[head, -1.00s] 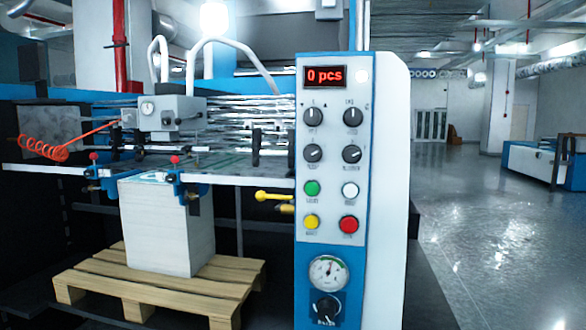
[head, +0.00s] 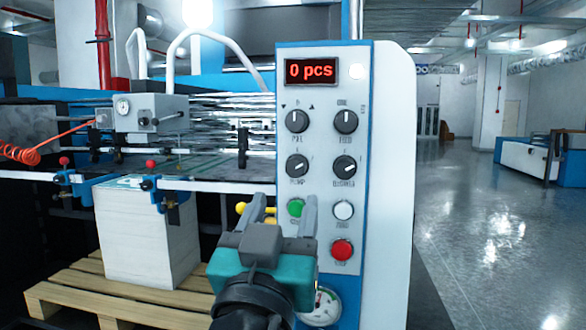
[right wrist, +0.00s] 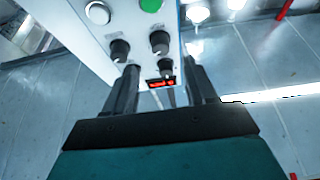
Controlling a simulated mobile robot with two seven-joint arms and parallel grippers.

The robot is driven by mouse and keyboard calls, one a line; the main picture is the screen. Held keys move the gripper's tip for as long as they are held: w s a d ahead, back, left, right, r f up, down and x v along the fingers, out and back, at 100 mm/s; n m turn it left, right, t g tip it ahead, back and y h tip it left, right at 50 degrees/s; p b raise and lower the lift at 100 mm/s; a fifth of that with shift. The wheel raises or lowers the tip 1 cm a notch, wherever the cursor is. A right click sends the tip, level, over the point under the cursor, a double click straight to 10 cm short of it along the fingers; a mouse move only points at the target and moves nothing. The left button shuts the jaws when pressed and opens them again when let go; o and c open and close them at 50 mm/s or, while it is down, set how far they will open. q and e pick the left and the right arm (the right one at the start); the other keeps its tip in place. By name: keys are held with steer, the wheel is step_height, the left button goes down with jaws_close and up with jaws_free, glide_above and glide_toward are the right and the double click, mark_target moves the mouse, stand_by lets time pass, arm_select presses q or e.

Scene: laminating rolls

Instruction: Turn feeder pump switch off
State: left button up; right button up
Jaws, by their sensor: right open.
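The feeder's control panel (head: 377,200) stands upright in the middle of the head view. The pump switch (head: 297,166) is a black round knob in the left column, second row, with its pale pointer towards the upper right. It also shows in the right wrist view (right wrist: 159,42). My right gripper (head: 284,208) is open and empty, its fingertips below the pump knob in the picture and partly around the green button (head: 296,208). It is apart from the knob. In the right wrist view the fingers (right wrist: 164,78) point towards the panel. My left gripper is not in view.
Close by are the pile knob (head: 297,121), feed knob (head: 345,121), blower knob (head: 345,167), white button (head: 343,210) and red button (head: 341,250). My gripper hides the yellow button and part of the gauge (head: 322,308). A paper stack (head: 145,240) on a pallet stands left.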

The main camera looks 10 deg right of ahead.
mark_target(294, 172)
steer(key=p+x, duration=0.1)
steer(key=x, duration=0.6)
steer(key=shift+p, duration=0.3)
steer(key=shift+w+d, duration=0.1)
steer(key=shift+w, duration=0.15)
steer(key=shift+c, duration=0.4)
steer(key=c, duration=0.6)
jaws_close()
